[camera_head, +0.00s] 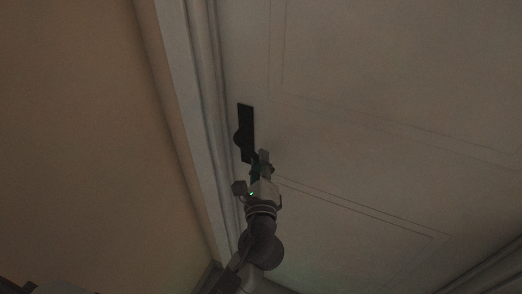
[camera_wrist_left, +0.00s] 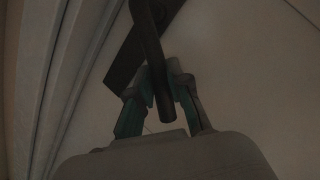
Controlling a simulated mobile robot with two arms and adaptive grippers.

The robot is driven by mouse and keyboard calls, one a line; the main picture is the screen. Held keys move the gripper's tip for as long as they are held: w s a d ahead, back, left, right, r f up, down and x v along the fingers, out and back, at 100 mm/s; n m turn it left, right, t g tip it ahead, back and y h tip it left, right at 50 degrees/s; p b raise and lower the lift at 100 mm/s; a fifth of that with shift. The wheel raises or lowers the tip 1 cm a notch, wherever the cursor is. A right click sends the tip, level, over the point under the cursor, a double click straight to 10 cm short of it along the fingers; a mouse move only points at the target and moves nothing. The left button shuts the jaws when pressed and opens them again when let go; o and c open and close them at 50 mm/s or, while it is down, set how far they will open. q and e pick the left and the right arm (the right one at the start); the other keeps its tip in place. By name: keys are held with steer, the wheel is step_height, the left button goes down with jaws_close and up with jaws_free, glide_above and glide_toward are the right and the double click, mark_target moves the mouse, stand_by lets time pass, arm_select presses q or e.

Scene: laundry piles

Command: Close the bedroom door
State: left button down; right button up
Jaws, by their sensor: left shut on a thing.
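The bedroom door (camera_head: 360,130) is a pale panelled door that fills the middle and right of the head view. A black handle plate (camera_head: 246,120) sits near its left edge, beside the frame. My left gripper (camera_head: 261,158) is at the handle, just below the plate. In the left wrist view, the dark handle lever (camera_wrist_left: 147,40) runs down between the two fingers of my left gripper (camera_wrist_left: 163,95), which is shut on it. The plate also shows behind the lever in the wrist view (camera_wrist_left: 122,70). My right gripper is not in view.
A pale door frame (camera_head: 180,75) runs along the door's left edge. A plain tan wall (camera_head: 80,130) lies to the left of it. The scene is dim. No loose object shows around the handle.

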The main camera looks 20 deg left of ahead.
arm_select(q)
steer(key=shift+s+f, duration=0.2)
steer(key=shift+f, duration=0.3)
steer(key=shift+s+r, duration=0.1)
steer(key=shift+s, duration=0.15)
steer(key=c, duration=1.3)
jaws_free()
steer(key=shift+s, duration=0.15)
steer(key=shift+o, duration=1)
steer(key=shift+s+r, duration=0.2)
steer(key=v, duration=1.2)
steer(key=shift+r, duration=0.2)
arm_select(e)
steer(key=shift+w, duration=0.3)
arm_select(q)
steer(key=shift+d+f, duration=0.1)
